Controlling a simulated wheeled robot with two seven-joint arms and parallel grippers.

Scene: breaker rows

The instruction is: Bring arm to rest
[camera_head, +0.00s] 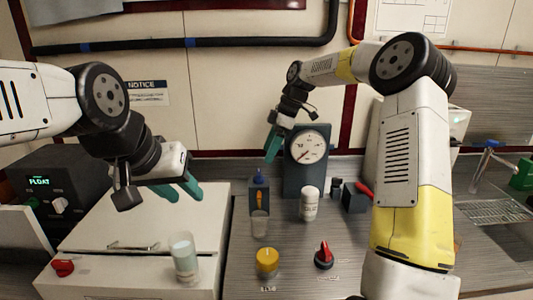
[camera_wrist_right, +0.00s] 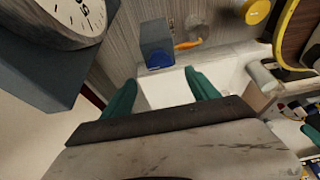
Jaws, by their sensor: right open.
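My right gripper (camera_head: 272,146) is raised at the back of the bench, just left of the dial gauge (camera_head: 308,147). Its green fingers also show in the right wrist view (camera_wrist_right: 162,92), spread apart with nothing between them. The gauge is at the upper left of that wrist view, close beside the gripper. My left gripper (camera_head: 188,193) hangs above the white cabinet (camera_head: 112,230), its two green fingers apart and empty. Part of the bench is hidden behind my right arm.
A white bottle (camera_head: 309,204), a yellow knob (camera_head: 267,261) and a red-handled knob (camera_head: 324,255) are on the bench. A dark FLOAT box (camera_head: 60,185) is at left.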

